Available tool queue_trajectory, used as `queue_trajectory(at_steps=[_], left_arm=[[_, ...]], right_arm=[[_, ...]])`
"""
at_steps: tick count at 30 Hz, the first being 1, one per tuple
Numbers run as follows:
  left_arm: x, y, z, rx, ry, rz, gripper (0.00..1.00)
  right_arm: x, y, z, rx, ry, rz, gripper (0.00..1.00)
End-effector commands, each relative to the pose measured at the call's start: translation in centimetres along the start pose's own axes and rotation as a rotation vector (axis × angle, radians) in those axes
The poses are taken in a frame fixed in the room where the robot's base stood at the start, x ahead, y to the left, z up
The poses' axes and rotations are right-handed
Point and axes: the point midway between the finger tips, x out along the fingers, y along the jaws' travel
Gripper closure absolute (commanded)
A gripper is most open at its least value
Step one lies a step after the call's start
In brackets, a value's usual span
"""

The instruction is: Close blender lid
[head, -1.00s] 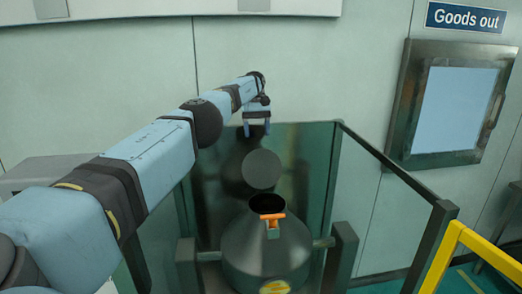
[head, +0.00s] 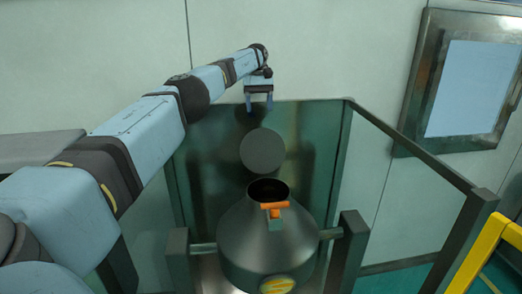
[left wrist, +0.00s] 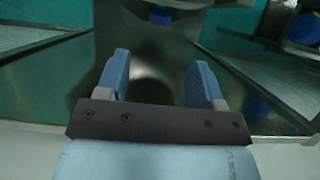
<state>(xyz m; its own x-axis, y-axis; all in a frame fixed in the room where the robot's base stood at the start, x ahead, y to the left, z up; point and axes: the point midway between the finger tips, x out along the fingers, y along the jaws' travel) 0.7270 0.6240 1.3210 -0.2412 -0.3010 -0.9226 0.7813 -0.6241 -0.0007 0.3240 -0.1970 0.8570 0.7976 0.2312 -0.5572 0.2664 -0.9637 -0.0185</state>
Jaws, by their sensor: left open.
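The blender is a grey cone-shaped vessel (head: 266,243) hung between two dark posts. Its round mouth (head: 268,187) at the top is open and dark inside. The lid, a round grey disc (head: 262,151), stands raised behind the mouth, its flat face toward me. An orange latch handle (head: 274,206) sits at the front of the neck. My left gripper (head: 260,108) is open and empty, pointing down above and behind the lid, apart from it. In the left wrist view its two blue fingers (left wrist: 160,65) are spread with nothing between them. My right gripper is not in view.
A dark glass-like panel (head: 210,170) stands behind the blender, with a dark rail (head: 415,155) running along the right. A yellow rail (head: 478,250) is at the lower right. A framed hatch (head: 465,85) is on the wall. The space around the left gripper is clear.

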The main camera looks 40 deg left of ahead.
Motion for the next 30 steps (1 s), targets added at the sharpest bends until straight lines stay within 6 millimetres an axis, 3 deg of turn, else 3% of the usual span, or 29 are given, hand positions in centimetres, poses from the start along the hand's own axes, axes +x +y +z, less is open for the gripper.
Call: queue_trajectory(at_steps=[3,8,21,30], left_arm=[[1.3,-0.1,-0.2,0.003,0.005,0.003,0.39],[2.9,-0.2,0.0,0.003,0.003,-0.002,0.39],[10.3,-0.1,0.1,0.001,0.003,-0.002,0.39],[11.7,-0.1,0.1,0.000,0.003,0.000,0.39]], right_arm=[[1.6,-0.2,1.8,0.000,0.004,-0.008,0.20],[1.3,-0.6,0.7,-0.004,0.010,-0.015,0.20],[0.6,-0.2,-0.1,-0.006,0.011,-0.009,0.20],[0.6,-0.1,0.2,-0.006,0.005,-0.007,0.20]])
